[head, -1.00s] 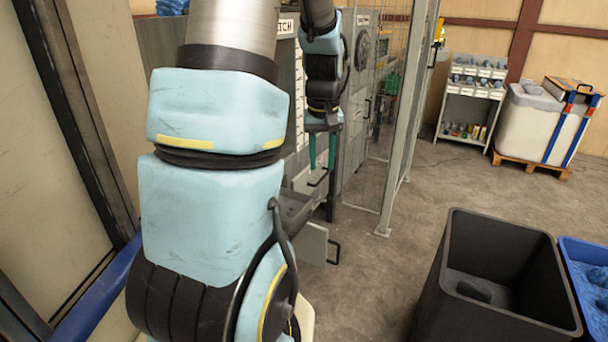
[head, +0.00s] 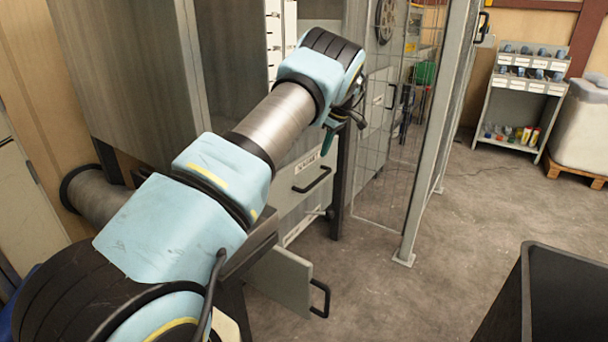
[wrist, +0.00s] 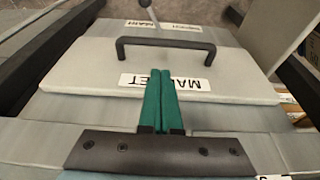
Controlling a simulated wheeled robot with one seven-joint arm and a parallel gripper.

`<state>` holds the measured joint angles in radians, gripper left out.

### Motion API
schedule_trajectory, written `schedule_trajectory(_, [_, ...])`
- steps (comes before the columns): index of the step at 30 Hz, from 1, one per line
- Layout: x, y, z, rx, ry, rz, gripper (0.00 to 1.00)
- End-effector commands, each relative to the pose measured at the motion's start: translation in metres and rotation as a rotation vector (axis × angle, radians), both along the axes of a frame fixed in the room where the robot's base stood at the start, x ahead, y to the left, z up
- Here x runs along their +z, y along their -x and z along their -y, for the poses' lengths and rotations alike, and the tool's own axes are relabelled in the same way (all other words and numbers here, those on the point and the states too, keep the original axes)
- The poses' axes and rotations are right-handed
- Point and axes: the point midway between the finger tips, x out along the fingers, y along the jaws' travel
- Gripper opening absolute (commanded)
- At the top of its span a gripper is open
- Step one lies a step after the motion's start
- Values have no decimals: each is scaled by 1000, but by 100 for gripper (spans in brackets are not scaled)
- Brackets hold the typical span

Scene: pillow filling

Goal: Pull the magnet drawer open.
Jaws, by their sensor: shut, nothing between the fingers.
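The magnet drawer (head: 300,197) has a grey front with a white label and a black bar handle (head: 312,180). In the wrist view the drawer front (wrist: 235,80) appears upside down, with its handle (wrist: 165,42) and MAGNET label. My gripper (head: 328,147) is in front of the cabinet, above the handle in the head view. In the wrist view its green fingers (wrist: 160,75) are shut together and empty. They overlap the label, and their tips appear short of the handle, not around it.
Below, a grey panel with a black handle (head: 320,298) sticks out from the cabinet. A small lever (head: 328,213) sits under the magnet drawer. A mesh fence post (head: 425,150) stands to the right. A black bin (head: 565,300) is at lower right; open floor lies between.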

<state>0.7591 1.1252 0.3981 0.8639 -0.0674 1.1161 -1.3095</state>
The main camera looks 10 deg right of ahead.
Motion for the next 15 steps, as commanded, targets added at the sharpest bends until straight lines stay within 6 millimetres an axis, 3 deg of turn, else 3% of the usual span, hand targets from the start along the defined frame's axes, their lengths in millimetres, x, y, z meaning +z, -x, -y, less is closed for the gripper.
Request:
schedule_trajectory(7, [-19, -2, 4, 7, -3, 5, 0])
schedule_trajectory(15, [-64, -13, -7, 5, -3, 5, 0])
